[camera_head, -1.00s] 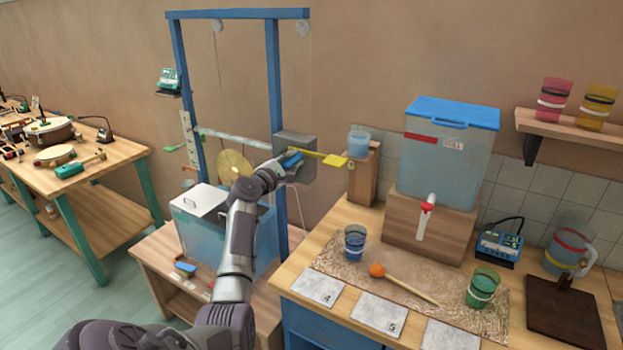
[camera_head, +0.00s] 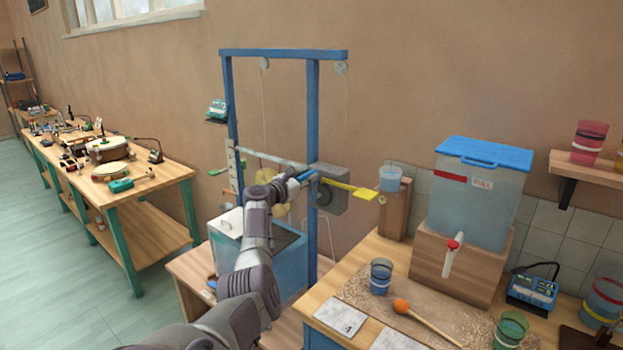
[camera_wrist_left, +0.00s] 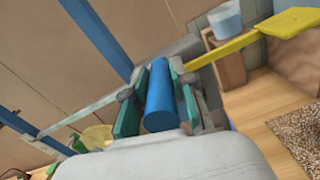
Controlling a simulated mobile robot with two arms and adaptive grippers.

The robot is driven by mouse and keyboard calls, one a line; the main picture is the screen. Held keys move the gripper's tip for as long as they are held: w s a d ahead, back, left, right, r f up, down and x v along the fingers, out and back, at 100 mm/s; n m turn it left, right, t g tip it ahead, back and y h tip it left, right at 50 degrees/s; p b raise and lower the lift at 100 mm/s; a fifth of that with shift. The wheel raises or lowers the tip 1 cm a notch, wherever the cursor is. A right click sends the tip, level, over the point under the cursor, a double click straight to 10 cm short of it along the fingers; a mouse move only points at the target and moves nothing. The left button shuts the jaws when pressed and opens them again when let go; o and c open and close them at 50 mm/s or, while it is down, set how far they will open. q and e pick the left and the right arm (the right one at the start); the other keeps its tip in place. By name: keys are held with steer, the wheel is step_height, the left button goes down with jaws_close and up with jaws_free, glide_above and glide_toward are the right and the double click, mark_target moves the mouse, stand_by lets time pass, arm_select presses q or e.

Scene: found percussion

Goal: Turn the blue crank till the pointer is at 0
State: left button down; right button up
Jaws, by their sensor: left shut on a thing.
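The blue crank (camera_wrist_left: 160,98) shows in the left wrist view as a blue cylinder between the green-padded fingers of my left gripper (camera_wrist_left: 156,100). My left gripper (camera_head: 306,177) is shut on it, in front of the blue frame post in the head view. Its fingers and arm hide most of the crank there. A grey box (camera_head: 334,200) is just to the right of the gripper. A white marked strip (camera_head: 232,166) is on the left post, with a small green piece (camera_head: 216,172) beside it. The pointer's reading is too small to tell. My right gripper is not in view.
A yellow lever (camera_head: 352,189) sticks out right of the crank. A clear tank (camera_head: 290,268) stands below the arm. The right bench holds a blue-lidded dispenser (camera_head: 476,195), cups and an orange-headed mallet (camera_head: 420,315). Open floor lies to the left.

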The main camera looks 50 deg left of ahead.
arm_select(q)
steer(key=shift+s+a+r+n, duration=0.3)
steer(key=shift+a+r, duration=0.1)
steer(key=shift+a, duration=0.1)
steer(key=c, duration=1.3)
jaws_free()
steer(key=shift+w, duration=0.1)
steer(key=shift+o, duration=1.4)
steer(key=shift+a+f, duration=0.1)
steer(key=shift+o, duration=0.4)
steer(key=shift+f, duration=0.2)
steer(key=shift+d+f, duration=0.1)
steer(key=shift+d, duration=0.1)
